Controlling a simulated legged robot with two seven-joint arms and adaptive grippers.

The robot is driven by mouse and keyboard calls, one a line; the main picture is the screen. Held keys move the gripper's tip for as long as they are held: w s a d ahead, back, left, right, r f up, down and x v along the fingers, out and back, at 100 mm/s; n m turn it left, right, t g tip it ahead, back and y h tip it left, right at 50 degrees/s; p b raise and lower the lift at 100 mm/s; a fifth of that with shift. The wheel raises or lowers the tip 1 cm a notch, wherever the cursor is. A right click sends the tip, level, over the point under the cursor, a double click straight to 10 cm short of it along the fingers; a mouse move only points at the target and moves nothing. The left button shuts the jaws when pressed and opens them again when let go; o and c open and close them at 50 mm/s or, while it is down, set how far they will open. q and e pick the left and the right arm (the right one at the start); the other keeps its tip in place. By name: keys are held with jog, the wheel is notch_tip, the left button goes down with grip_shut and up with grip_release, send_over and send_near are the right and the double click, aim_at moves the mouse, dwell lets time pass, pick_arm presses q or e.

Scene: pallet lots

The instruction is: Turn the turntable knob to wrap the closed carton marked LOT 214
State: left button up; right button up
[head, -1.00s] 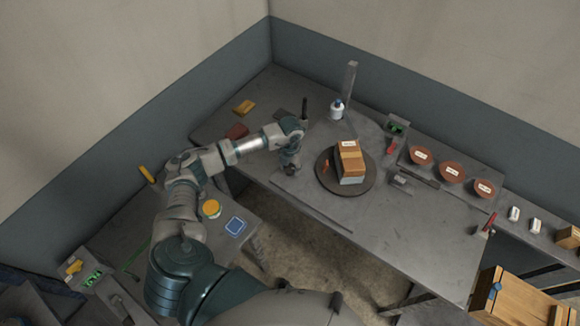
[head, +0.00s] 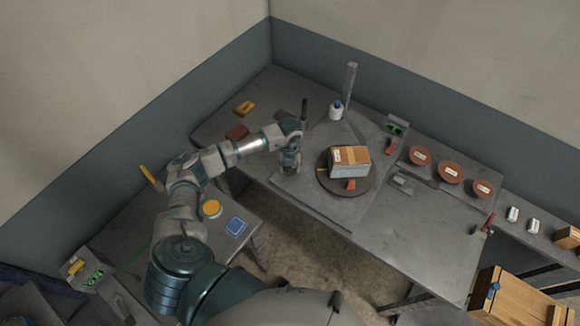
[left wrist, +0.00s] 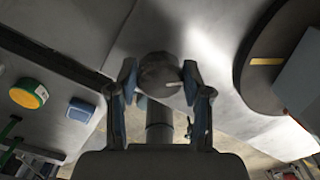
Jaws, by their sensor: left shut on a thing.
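The label is too small to read. A small red piece (head: 351,185) lies at the turntable's near edge. My left gripper (head: 289,169) is on the left of the turntable. In the left wrist view its two fingers (left wrist: 160,85) are shut on a round grey knob (left wrist: 158,70) with a light pointer mark. The turntable's rim (left wrist: 246,75) and part of the carton (left wrist: 302,80) show at right there. My right gripper is not in view.
A white bottle (head: 336,111) and a grey post (head: 349,80) stand behind the turntable. Several brown round lidded things (head: 451,172) lie to the right. A wooden crate (head: 507,299) is at lower right. The table's front right (head: 400,225) is clear.

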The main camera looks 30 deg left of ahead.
pick_arm(q)
jog(key=shift+w+r, duration=0.2)
jog(key=o, duration=1.2)
jog(key=shift+c, duration=0.2)
jog(key=shift+f, duration=0.1)
jog(key=shift+s, duration=0.1)
notch_tip(320, 180, up, 12)
jog(key=shift+a+f, duration=0.1)
dwell(0.6)
